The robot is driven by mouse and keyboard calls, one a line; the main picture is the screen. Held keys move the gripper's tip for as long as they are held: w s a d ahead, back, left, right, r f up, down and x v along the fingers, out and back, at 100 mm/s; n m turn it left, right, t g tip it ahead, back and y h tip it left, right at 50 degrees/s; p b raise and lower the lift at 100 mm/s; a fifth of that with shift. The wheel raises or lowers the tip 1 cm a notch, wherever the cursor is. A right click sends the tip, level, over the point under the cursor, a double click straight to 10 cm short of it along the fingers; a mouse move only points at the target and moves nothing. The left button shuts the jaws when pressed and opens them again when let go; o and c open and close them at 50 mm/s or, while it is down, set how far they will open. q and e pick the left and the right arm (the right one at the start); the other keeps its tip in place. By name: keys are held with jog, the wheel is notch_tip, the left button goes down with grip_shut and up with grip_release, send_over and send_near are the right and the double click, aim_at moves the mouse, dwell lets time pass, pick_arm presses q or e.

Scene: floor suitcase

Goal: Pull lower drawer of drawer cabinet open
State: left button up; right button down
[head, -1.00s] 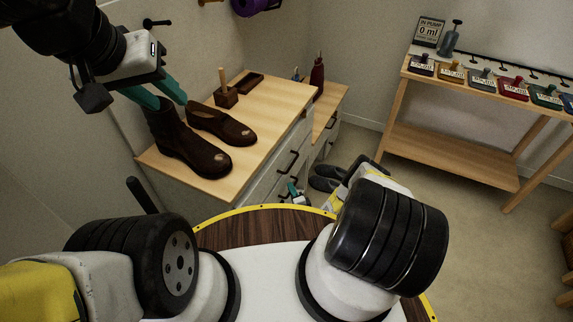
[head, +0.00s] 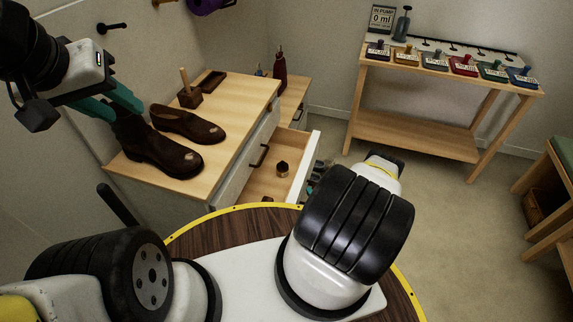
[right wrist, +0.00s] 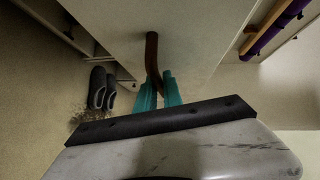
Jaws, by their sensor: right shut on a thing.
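The drawer cabinet (head: 228,160) has a light wood top and pale fronts. Its lower drawer (head: 262,186) stands pulled out in the head view, its wooden inside showing below the shut upper drawer with a dark handle (head: 265,154). My right gripper (right wrist: 160,92) is shut on the brown handle (right wrist: 152,50) of the pale drawer front (right wrist: 110,30) in the right wrist view. In the head view my right arm mostly hides that gripper. My left gripper (head: 126,108) is open above the cabinet, by the top of a dark boot (head: 160,150); I cannot tell whether it touches the boot.
A small brown item (head: 282,169) lies in the drawer. A wooden rack (head: 420,135) stands back right.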

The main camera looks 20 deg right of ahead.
jog(key=shift+s+d+f, duration=0.1)
jog(key=shift+s+d, duration=0.45)
jog(key=shift+d, duration=0.2)
jog(key=shift+s+d, duration=0.55)
jog(key=shift+d, duration=0.2)
jog(key=c, duration=1.5)
grip_release()
jog(key=v, duration=0.7)
jog(key=shift+s+d, duration=0.1)
jog(key=shift+s, duration=0.3)
